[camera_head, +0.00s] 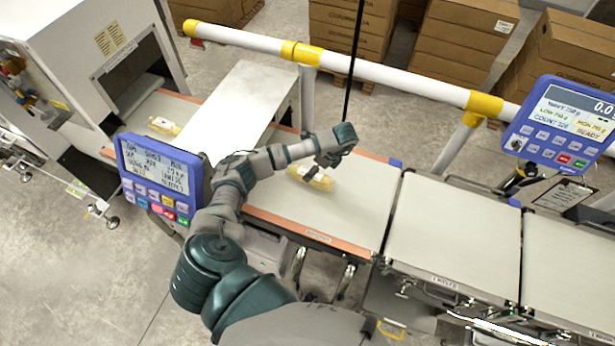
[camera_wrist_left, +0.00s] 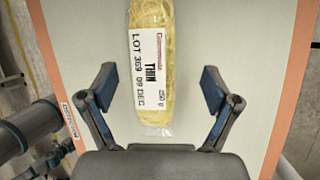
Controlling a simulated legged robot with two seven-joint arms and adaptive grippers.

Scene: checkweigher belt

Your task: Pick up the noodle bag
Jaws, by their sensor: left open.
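The noodle bag (camera_head: 314,179) is a clear pack of yellow noodles lying on the pale belt below my left gripper (camera_head: 322,166). In the left wrist view the noodle bag (camera_wrist_left: 154,108) lies lengthwise with a white printed label facing up. My left gripper (camera_wrist_left: 158,88) is open and empty, with one finger to each side of the bag and a gap on both sides. The bag's far end runs out of the wrist view, and the gripper partly covers the bag in the head view. My right gripper is not in view.
A second yellow bag (camera_head: 165,126) lies farther left on the belt near the white machine (camera_head: 75,55). Blue display panels stand at the left (camera_head: 160,178) and right (camera_head: 565,122). A white-and-yellow rail (camera_head: 385,72) crosses behind. The right belt sections (camera_head: 455,235) are clear.

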